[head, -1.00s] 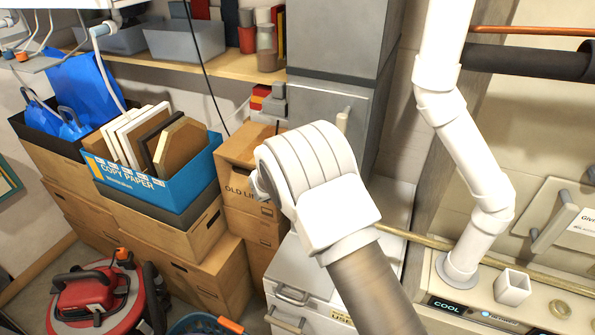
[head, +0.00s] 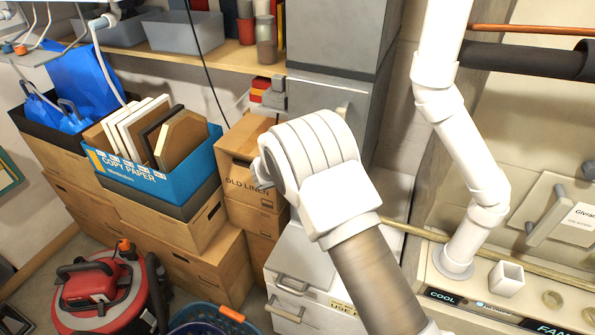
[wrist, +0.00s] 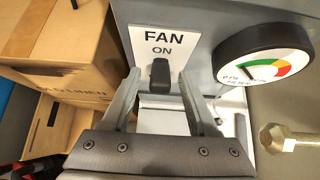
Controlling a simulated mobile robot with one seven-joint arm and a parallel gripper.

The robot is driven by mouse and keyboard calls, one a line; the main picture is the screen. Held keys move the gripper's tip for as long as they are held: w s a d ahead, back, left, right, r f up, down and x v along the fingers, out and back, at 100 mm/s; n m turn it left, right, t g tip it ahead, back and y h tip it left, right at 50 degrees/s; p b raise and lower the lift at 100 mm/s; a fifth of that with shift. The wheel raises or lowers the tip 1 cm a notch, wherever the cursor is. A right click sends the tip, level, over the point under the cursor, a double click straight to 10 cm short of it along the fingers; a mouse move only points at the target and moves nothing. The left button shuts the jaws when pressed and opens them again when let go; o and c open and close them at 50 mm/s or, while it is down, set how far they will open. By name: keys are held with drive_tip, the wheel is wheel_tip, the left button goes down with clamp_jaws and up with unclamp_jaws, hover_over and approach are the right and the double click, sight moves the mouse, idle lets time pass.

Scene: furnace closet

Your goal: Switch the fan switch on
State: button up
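The fan switch (wrist: 160,76) is a black toggle below a white label (wrist: 166,46) reading "FAN ON" in the wrist view. My gripper (wrist: 159,84) is open, with one finger on each side of the toggle in the picture and nothing held between them. I cannot tell whether a finger touches it. Which way the toggle is set is not clear. In the head view my arm hides the switch and most of my gripper; only a small grey part of it (head: 264,182) shows at the left.
A round gauge (wrist: 264,65) is right of the label, with a brass fitting (wrist: 288,138) below it. Cardboard boxes (wrist: 62,48) stand to the left.

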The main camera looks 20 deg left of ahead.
drive_tip(key=shift+r, duration=0.1)
drive_tip(key=b+v, duration=0.1)
drive_tip(key=v, duration=1.6)
drive_tip(key=shift+s, duration=0.2)
drive_tip(key=s+d+r+m+g+h, duration=0.1)
drive_tip(key=d+r+m, duration=0.35)
drive_tip(key=d, duration=0.45)
drive_tip(key=s+d+r+m+g+h, duration=0.1)
drive_tip(key=d+r+m, duration=0.2)
drive_tip(key=d+m, duration=0.4)
drive_tip(key=s+d+r+m+g+h, duration=0.1)
drive_tip(key=d+r+m, duration=0.35)
drive_tip(key=d, duration=0.55)
drive_tip(key=s+d+r+m+y, duration=0.1)
drive_tip(key=s+d+m+y, duration=0.1)
drive_tip(key=s+d+m, duration=0.4)
drive_tip(key=s+d+r+m+g+y, duration=0.1)
drive_tip(key=s+d+m, duration=0.5)
drive_tip(key=s+m, duration=0.7)
drive_tip(key=shift+s+d+r+g+y, duration=0.15)
drive_tip(key=shift+s+r+g+y, duration=0.15)
drive_tip(key=shift+s+r+y, duration=0.15)
